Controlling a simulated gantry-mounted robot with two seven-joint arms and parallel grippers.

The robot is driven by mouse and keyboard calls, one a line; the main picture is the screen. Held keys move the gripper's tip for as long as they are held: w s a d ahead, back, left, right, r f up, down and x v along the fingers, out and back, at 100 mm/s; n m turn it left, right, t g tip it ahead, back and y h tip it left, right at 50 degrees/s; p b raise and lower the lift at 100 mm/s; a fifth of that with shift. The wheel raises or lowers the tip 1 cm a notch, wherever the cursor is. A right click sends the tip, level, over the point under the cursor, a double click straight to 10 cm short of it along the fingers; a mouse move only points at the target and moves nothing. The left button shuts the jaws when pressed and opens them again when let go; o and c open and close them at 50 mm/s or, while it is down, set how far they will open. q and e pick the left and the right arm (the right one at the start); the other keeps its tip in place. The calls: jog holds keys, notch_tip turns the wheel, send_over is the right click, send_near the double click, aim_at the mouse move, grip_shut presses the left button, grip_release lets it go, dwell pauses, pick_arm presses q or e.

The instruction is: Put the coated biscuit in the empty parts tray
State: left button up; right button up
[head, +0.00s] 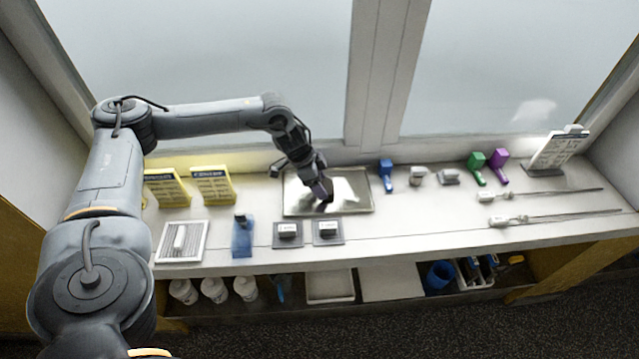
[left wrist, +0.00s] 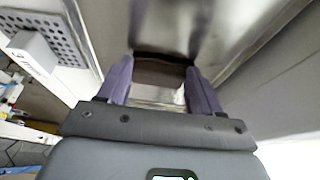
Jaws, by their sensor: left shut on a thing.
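The parts tray (head: 356,190) is a shiny, shallow metal tray at the back middle of the counter. My left gripper (head: 323,193) reaches down over the middle of this tray, its fingers pointing at the tray floor. In the left wrist view its two purple fingers (left wrist: 159,85) are shut on the coated biscuit (left wrist: 160,73), a dark brown flat piece. A dark patch on the shiny metal lies right beside the biscuit. I cannot tell whether the biscuit touches the tray floor. No other piece shows in the tray. My right gripper is not in view.
A white slatted rack (head: 160,241) holding a white piece, a blue stand (head: 242,240) and two grey pads with boxes (head: 288,234) (head: 327,231) line the front. Two yellow signs (head: 213,185) stand at left. Blue, green and purple items stand at right, beside long thin rods.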

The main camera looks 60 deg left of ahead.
pick_arm(q)
jog(key=shift+f, duration=0.15)
jog(key=o, duration=0.8)
